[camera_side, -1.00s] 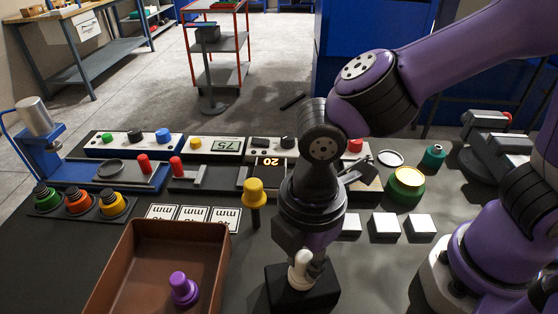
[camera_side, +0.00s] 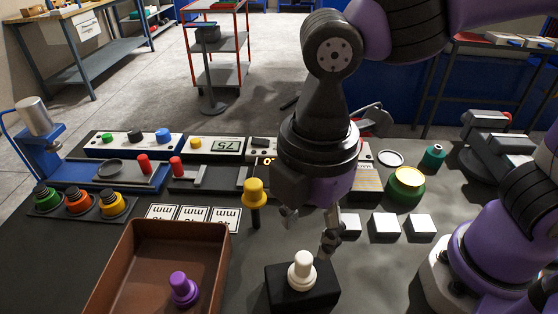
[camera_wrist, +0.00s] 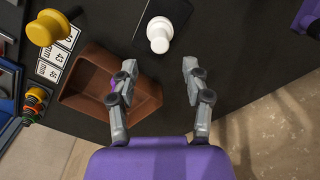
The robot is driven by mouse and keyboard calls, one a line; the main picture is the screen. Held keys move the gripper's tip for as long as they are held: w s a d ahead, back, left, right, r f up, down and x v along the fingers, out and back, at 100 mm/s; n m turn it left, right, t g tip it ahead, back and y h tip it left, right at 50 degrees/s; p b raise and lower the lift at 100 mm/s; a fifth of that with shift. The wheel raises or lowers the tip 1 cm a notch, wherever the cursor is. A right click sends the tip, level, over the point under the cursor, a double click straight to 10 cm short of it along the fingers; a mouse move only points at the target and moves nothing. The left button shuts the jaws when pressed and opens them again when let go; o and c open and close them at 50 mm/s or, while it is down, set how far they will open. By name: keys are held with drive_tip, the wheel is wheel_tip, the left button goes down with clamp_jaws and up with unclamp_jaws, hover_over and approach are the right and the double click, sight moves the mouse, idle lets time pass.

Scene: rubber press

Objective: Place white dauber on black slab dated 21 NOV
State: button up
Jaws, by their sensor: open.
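The white dauber (camera_side: 301,270) stands upright on the black slab (camera_side: 318,290) at the front middle of the bench. In the wrist view the white dauber (camera_wrist: 160,35) lies ahead of my fingers, on the dark slab (camera_wrist: 181,12). My gripper (camera_side: 310,226) is open and empty, above and behind the dauber and apart from it. In the wrist view my gripper (camera_wrist: 152,72) shows its two fingers spread wide. Any date on the slab cannot be read.
A brown tray (camera_side: 222,245) left of the slab holds a purple dauber (camera_side: 182,289). Several white-topped blocks (camera_side: 385,226) sit to the right.

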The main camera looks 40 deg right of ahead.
sight(304, 256)
wheel_tip(304, 256, up, 4)
drive_tip(key=w+d+m+t, duration=0.2)
drive_tip(key=d+m+t, duration=0.3)
drive_tip(key=d+m, duration=1.3)
drive_tip(key=shift+w+d+f+t, duration=0.15)
drive_tip(key=shift+d+f+t, duration=0.2)
drive_tip(key=shift+d, duration=0.35)
